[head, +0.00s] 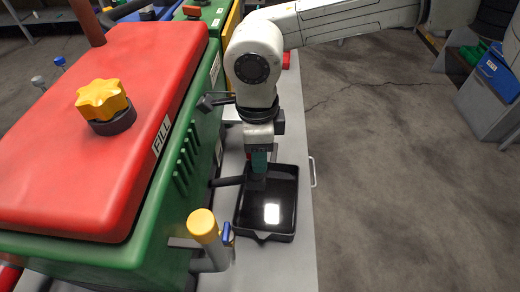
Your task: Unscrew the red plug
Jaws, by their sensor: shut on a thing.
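My gripper (257,175) points down over the black tray (291,205) beside the green tank (190,150). Its teal and dark fingers are shut at the outer end of a dark horizontal drain pipe (226,181) that sticks out of the tank's side. The red plug is hidden behind the fingers at that pipe end, so its thread and how far it sits in the pipe cannot be told.
The tank has a red lid (60,150) with a yellow filler cap (102,100). A yellow-topped valve (203,224) stands upright near the tray's front left. The tray lies on a grey bench (285,265); open floor (390,170) is at right.

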